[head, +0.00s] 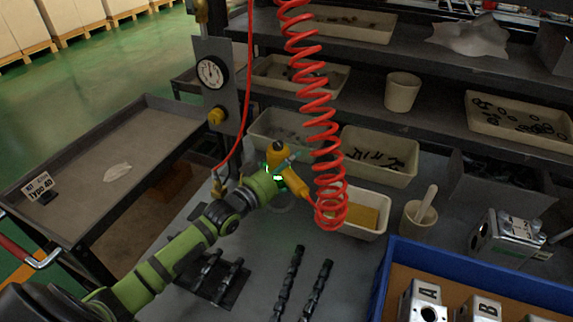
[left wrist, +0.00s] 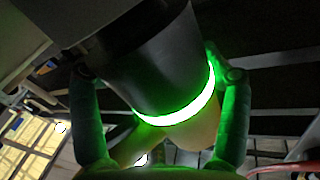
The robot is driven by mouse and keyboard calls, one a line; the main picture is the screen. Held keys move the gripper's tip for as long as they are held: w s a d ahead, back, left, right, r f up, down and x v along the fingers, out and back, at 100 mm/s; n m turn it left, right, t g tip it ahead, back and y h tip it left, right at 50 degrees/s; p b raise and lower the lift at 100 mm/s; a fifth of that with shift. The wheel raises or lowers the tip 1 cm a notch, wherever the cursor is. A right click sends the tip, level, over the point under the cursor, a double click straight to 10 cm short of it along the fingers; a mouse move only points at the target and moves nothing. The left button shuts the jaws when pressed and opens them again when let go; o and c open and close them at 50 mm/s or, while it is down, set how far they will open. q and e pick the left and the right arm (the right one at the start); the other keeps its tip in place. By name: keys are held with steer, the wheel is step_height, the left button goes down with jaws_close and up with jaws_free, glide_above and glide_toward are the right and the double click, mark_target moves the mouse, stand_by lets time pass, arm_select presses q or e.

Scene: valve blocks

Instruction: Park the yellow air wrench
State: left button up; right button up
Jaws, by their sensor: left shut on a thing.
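The yellow air wrench (head: 290,180) is in the middle of the head view, above the grey bench. My left gripper (head: 276,173) is shut on it, and the gripper and a green glow hide part of its body. The wrench's lower right end meets the bottom of the red coiled hose (head: 322,130). In the left wrist view, a piece of yellow (left wrist: 195,132) shows between my two fingers, below a dark round part with a glowing green ring (left wrist: 185,113). My right gripper is out of view.
A post with a gauge (head: 211,72) and a thin red hose stands left of the wrench. Cream bins (head: 400,178) and a cup with a pestle (head: 418,217) lie behind and right. Dark rods (head: 289,283) lie in front. A blue-rimmed crate (head: 470,262) holds metal blocks.

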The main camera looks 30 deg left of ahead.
arm_select(q)
steer(key=shift+f+b, duration=0.15)
steer(key=shift+b, duration=0.2)
stand_by(0.4)
steer(key=o, duration=1.6)
steer(key=shift+c, duration=0.2)
steer(key=shift+s+f, duration=0.1)
steer(key=shift+f, duration=0.45)
steer(key=v, duration=1.2)
steer(key=shift+r, duration=0.35)
